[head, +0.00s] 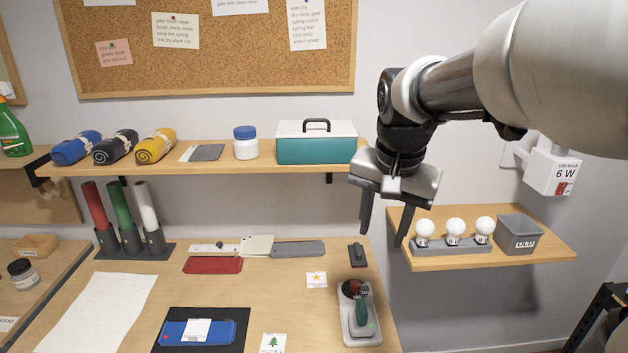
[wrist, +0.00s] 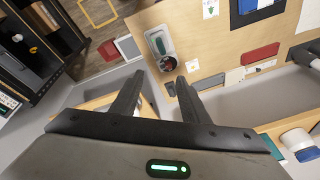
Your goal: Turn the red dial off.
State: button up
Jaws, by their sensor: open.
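The red dial (head: 353,288) is a dark red round knob at the back end of a grey panel (head: 347,331) on the workbench. A green dial (head: 362,312) with an upright grip sits in front of it on the same panel. In the wrist view the red dial (wrist: 168,63) and the green dial (wrist: 160,45) show just beyond the fingertips. My gripper (head: 382,238) is open and empty, fingers pointing down, well above the bench and behind the panel. It touches nothing. The exact angle of the red dial is too small to tell.
A small dark block (head: 357,254) lies behind the panel. A shelf with white bulbs (head: 454,231) and a grey bin (head: 519,236) is at the right. An upper shelf holds a teal toolbox (head: 316,146). Cards and red and grey flat pieces lie left on the bench.

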jog(key=w+f+m+g+p, duration=0.15)
jog(key=w+f+m, duration=0.35)
jog(key=w, duration=0.7)
jog(key=m+g, duration=0.1)
jog(key=m, duration=0.1)
send_near(356, 284)
jog(key=f, duration=0.5)
jog(key=f+p, duration=0.1)
jog(key=f, duration=0.2)
jog(key=shift+w+d+f, duration=0.1)
jog(key=shift+w, duration=0.15)
jog(key=shift+c, duration=0.3)
grip_shut()
